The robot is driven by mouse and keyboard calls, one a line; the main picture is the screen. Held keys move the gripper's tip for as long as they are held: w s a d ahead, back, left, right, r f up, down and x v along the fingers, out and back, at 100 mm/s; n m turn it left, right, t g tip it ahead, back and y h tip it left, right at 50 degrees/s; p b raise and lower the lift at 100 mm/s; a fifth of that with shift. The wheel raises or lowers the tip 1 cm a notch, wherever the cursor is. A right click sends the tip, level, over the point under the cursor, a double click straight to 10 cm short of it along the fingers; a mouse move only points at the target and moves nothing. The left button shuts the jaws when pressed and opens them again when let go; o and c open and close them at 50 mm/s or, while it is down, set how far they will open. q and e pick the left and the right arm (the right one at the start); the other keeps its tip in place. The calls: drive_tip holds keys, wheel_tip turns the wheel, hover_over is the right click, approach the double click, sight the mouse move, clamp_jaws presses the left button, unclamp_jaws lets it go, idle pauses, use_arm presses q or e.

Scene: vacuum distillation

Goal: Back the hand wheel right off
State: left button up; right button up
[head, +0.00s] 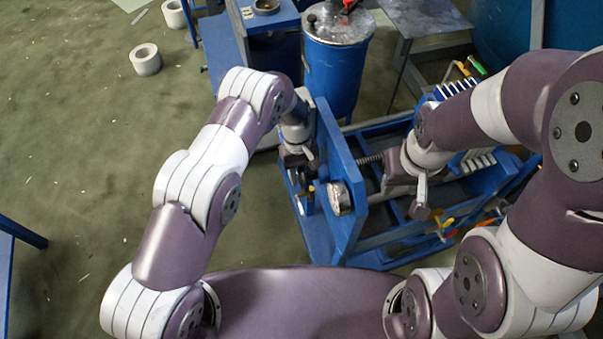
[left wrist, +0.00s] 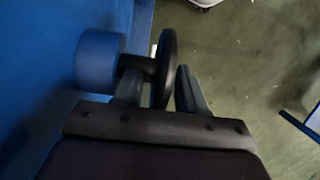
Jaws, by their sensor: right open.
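The dark hand wheel (left wrist: 166,65) stands edge-on in the left wrist view, beside a blue round boss (left wrist: 100,60) on a blue face. In the head view, my left arm largely hides the wheel. My left gripper (head: 308,158) is at the left side of the upright blue plate (head: 343,172). In the left wrist view the wheel's rim lies between the two fingers of my left gripper (left wrist: 158,85); whether both touch it is unclear. A threaded spindle (head: 370,158) runs out right of the plate. My right gripper (head: 408,192) is open beside the spindle's right end.
A round gauge (head: 340,198) sits low on the plate's near side. A blue drum (head: 337,60) stands behind the blue frame. Small coloured tools (head: 448,224) lie at the frame's right. White rolls (head: 145,60) lie on the floor at left, where there is free room.

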use_arm(q)
drive_tip(key=b+v, duration=0.1)
drive_tip(key=v, duration=0.9)
drive_tip(key=shift+w, duration=0.15)
drive_tip(key=p+v, duration=0.2)
drive_tip(key=shift+a+r+p, duration=0.1)
drive_tip(key=shift+r+p, duration=0.1)
drive_tip(key=shift+p, duration=0.1)
drive_tip(key=shift+f, duration=0.1)
